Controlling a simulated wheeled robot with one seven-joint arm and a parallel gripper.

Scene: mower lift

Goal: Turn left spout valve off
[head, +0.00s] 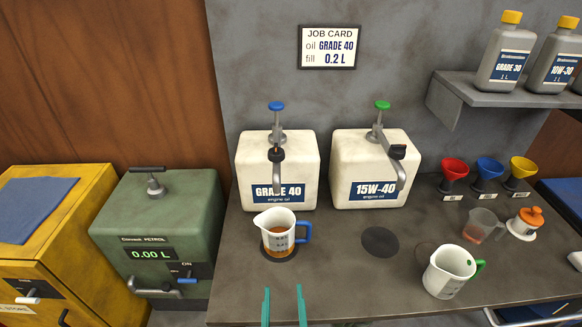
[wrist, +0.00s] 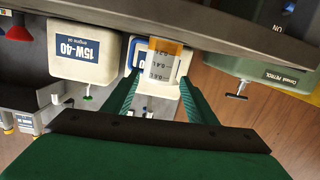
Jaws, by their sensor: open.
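The GRADE 40 oil container (head: 255,170) is the left of two white containers in the head view. It has a blue-topped pump, and its spout carries a dark valve knob (head: 276,155) with a small orange mark. A white measuring jug (head: 276,222) with a blue handle stands upright below that spout, on a dark round pad, with amber oil showing through its window. My gripper (head: 284,292) is open and empty in front of the jug, low in the head view. In the wrist view, which is upside down, the jug (wrist: 166,62) shows beyond the open fingers (wrist: 160,85); the valve knob is not clear there.
The 15W-40 container (head: 350,150) stands right of it with its own spout valve (head: 397,152). A green-handled jug (head: 448,271), an empty round pad (head: 380,241) and coloured funnels (head: 487,175) are to the right. A green petrol unit (head: 160,225) stands left. A job card (head: 330,47) reads GRADE 40, 0.2 L.

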